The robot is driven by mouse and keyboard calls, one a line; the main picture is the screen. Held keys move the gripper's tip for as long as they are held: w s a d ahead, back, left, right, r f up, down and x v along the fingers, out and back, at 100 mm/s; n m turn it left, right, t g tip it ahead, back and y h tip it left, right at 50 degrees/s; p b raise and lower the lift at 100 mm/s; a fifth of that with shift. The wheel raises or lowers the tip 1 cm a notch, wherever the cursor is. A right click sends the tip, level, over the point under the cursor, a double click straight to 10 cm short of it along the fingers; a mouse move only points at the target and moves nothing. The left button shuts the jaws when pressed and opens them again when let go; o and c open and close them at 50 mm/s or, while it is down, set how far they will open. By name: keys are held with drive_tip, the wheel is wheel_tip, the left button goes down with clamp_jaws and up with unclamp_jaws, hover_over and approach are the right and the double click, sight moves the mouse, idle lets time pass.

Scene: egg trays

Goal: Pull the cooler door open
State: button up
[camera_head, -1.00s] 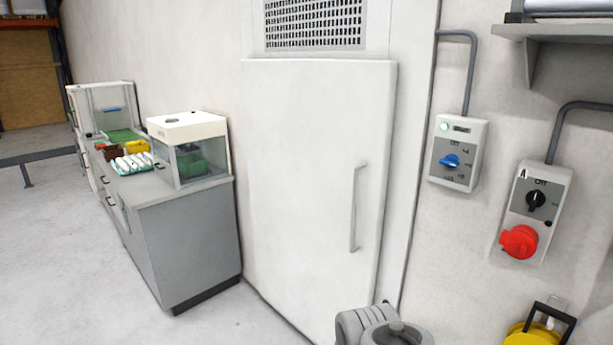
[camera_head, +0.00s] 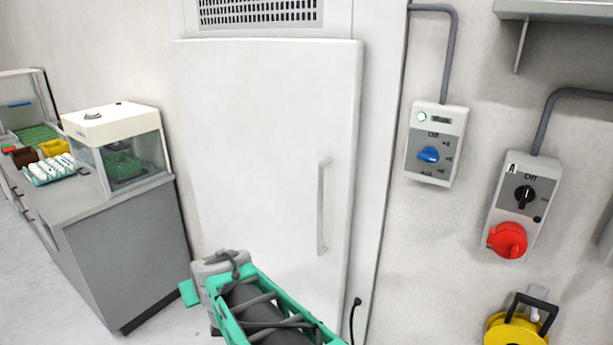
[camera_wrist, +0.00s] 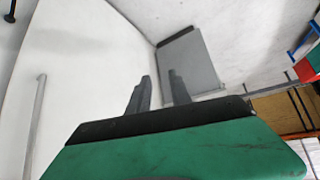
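The cooler door (camera_head: 255,150) is a tall white panel and looks closed in its frame. Its long vertical bar handle (camera_head: 322,205) is on the right side. In the wrist view the door (camera_wrist: 85,70) fills the left, with the handle (camera_wrist: 35,125) at the far left edge. My gripper (camera_wrist: 159,82) shows two dark fingers apart with nothing between them. The fingers point past the handle towards the grey cabinet and are not touching the handle. In the head view my arm is low in front of the door, left of the handle; the fingertips cannot be made out there.
A grey counter (camera_head: 130,240) stands left of the door, bearing a glass-sided box (camera_head: 118,150) and an egg tray (camera_head: 52,170). Right of the door are a control box (camera_head: 436,145), a switch box with a red plug (camera_head: 508,240) and a yellow reel (camera_head: 515,328).

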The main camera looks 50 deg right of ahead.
drive_tip(key=w+d+r+m+t+h+p, duration=0.1)
drive_tip(key=w+d+r+m+t+h, duration=0.15)
drive_tip(key=d, duration=0.95)
drive_tip(key=m+h+p, duration=0.2)
drive_tip(key=m+h, duration=0.3)
drive_tip(key=h, duration=0.4)
approach(321, 183)
drive_tip(key=x, duration=0.4)
drive_tip(key=shift+n+t, duration=0.25)
drive_tip(key=shift+t, duration=0.2)
drive_tip(key=p+x, duration=0.2)
drive_tip(key=x, duration=0.4)
drive_tip(key=shift+d+f, duration=0.15)
drive_tip(key=shift+w+d+f, duration=0.1)
drive_tip(key=shift+w+d, duration=0.1)
drive_tip(key=shift+d, duration=0.05)
drive_tip(key=shift+c, duration=0.3)
clamp_jaws()
